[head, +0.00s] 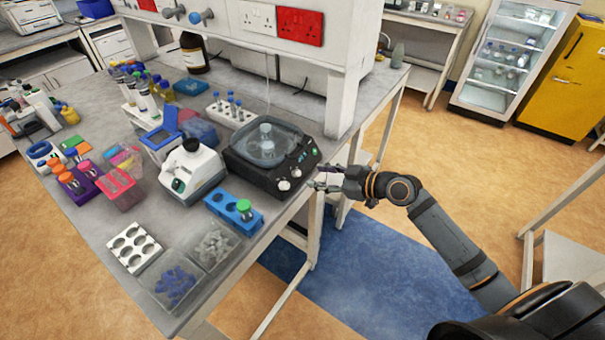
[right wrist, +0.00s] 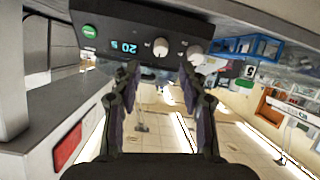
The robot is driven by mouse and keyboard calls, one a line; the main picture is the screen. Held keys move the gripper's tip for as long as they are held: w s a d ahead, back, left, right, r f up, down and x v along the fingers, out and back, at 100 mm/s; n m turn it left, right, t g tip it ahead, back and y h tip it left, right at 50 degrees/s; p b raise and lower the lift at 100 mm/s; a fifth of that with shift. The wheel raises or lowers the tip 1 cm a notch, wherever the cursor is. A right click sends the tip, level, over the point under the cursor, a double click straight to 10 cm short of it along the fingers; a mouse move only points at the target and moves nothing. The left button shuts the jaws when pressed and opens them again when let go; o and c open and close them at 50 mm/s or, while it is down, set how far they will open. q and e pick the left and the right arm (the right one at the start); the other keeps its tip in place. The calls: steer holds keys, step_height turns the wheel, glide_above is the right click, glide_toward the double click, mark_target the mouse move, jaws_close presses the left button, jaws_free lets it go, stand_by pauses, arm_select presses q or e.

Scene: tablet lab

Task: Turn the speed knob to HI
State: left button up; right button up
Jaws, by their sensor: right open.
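The dark benchtop device (head: 240,155) has a clear lid and a front panel with two white knobs. In the head view one knob (head: 296,172) is nearer the display and the other knob (head: 284,185) is further left. The right wrist view shows the panel (right wrist: 118,38) with a lit display, a green button, one knob (right wrist: 160,47) and another knob (right wrist: 194,53). Labels are too small to read, so I cannot tell which sets speed. My right gripper (head: 318,181) is open and empty before the panel; its fingertips (right wrist: 160,68) are spread below the first knob, apparently apart from it.
A blue tube rack (head: 222,204) with a green-capped tube stands left of the device. A white instrument (head: 192,172) is behind that rack. The bench's front edge (head: 250,250) runs below the panel. The white shelf upright (head: 343,90) stands right of the device. Floor space in front is clear.

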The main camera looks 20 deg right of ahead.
mark_target(299, 173)
steer(key=p+x, duration=0.1)
steer(key=x, duration=0.5)
steer(key=shift+w+a+f, duration=0.15)
steer(key=shift+w+a, duration=0.05)
steer(key=shift+a, duration=0.1)
jaws_close()
